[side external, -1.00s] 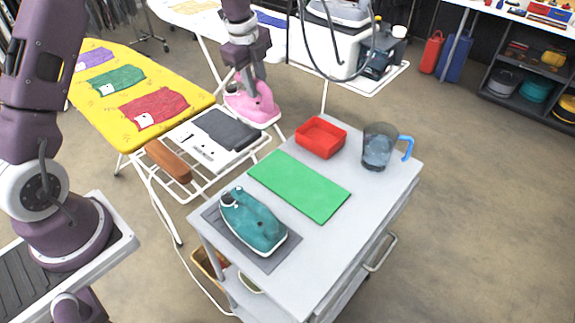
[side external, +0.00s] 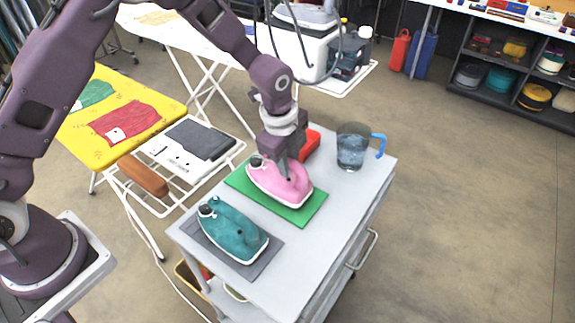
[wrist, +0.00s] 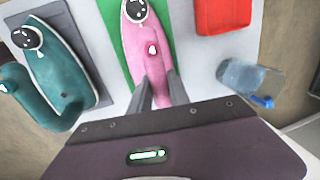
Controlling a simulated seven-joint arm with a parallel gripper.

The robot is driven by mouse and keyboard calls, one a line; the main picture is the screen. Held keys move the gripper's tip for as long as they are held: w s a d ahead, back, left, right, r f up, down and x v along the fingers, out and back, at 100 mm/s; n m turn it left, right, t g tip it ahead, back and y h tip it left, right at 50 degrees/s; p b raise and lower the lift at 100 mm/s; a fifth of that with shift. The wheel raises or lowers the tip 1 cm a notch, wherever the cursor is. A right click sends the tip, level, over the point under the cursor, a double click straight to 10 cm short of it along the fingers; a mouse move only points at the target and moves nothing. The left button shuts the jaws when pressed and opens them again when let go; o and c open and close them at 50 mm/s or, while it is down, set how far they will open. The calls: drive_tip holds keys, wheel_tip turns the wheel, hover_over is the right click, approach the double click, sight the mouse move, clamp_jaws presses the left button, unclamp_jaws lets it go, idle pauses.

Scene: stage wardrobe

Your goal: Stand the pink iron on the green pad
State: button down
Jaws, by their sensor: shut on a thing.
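The pink iron (side external: 279,185) is at the green pad (side external: 307,211) on the grey cart, soleplate down and level. It lies over the pad's middle in the side view; whether it touches the pad or hovers just above, I cannot tell. My gripper (side external: 287,172) is above it, shut on its handle. In the wrist view my gripper's fingers (wrist: 157,88) sit on both sides of the pink iron (wrist: 138,48), with the green pad (wrist: 113,20) showing beside it. The pink iron hides part of the pad.
A teal iron (side external: 232,230) rests on a grey mat (side external: 268,262) in front of the pad. A red tray (side external: 312,143), partly hidden by my gripper, and a water jug with a blue handle (side external: 351,150) stand behind. The cart's right side (side external: 335,240) is clear.

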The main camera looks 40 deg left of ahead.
drive_tip(key=shift+f, duration=0.35)
drive_tip(key=c, duration=1.2)
unclamp_jaws()
drive_tip(key=shift+f, duration=0.15)
drive_tip(key=shift+c, duration=0.2)
wheel_tip(320, 180, up, 12)
drive_tip(key=s, duration=0.2)
drive_tip(key=shift+s, duration=0.2)
